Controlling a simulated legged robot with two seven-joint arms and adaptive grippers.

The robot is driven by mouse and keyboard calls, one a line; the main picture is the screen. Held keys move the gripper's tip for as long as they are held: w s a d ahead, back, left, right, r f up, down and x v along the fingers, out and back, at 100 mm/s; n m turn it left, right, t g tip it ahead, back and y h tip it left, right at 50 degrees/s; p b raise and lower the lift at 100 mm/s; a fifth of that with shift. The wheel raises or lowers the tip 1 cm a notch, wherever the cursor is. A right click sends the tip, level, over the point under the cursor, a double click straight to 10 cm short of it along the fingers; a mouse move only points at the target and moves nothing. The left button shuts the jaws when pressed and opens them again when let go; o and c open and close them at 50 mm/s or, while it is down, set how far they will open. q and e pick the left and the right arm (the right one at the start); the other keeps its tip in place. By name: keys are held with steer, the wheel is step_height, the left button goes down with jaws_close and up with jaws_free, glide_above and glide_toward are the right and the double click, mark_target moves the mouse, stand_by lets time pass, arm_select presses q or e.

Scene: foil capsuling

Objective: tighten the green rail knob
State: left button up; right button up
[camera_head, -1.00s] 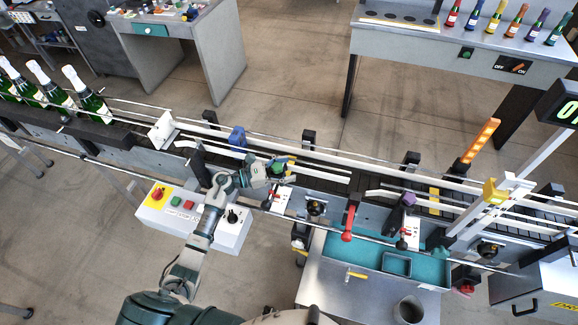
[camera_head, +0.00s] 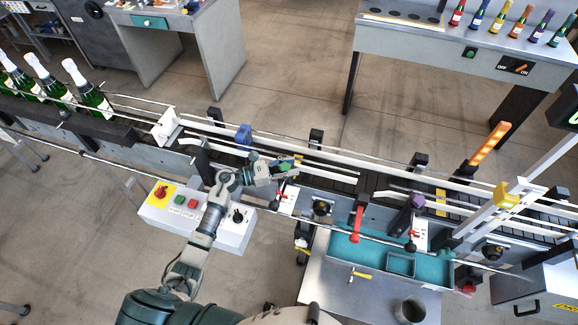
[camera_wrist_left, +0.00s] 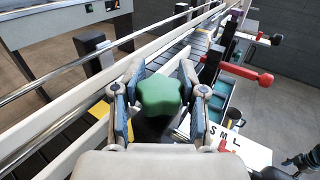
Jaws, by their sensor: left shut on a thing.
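The green rail knob (camera_wrist_left: 160,95) is a lobed star-shaped knob at the conveyor's rail. In the left wrist view it sits between the two fingers of my left gripper (camera_wrist_left: 160,100), which is shut on it with a blue-grey pad on each side. In the head view the left gripper (camera_head: 284,168) reaches from the left over the conveyor's near rail, and the green knob (camera_head: 285,166) shows small between its fingers. Below the knob, a white plate marked S M L (camera_wrist_left: 225,140) is partly in view. My right gripper is not in view.
A blue knob (camera_head: 244,134) stands on the far rail and a purple knob (camera_head: 418,201) farther right. A red-handled lever (camera_head: 356,224) rises beside the teal tray (camera_head: 430,268). Green bottles (camera_head: 92,98) stand at the conveyor's left. A button box (camera_head: 200,215) sits before the conveyor.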

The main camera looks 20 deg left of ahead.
arm_select(q)
steer(key=shift+s+a+f, duration=0.1)
steer(key=shift+s+a, duration=0.2)
steer(key=shift+a, duration=0.25)
steer(key=shift+f, duration=0.1)
stand_by(1.1)
steer(key=o, duration=1.1)
steer(key=shift+a, duration=0.1)
steer(key=shift+o, duration=0.2)
steer(key=shift+a, duration=0.15)
steer(key=shift+s+a, duration=0.1)
steer(key=shift+a, duration=0.1)
steer(key=v, duration=1.2)
steer(key=shift+d+f, duration=0.1)
steer(key=shift+d, duration=0.1)
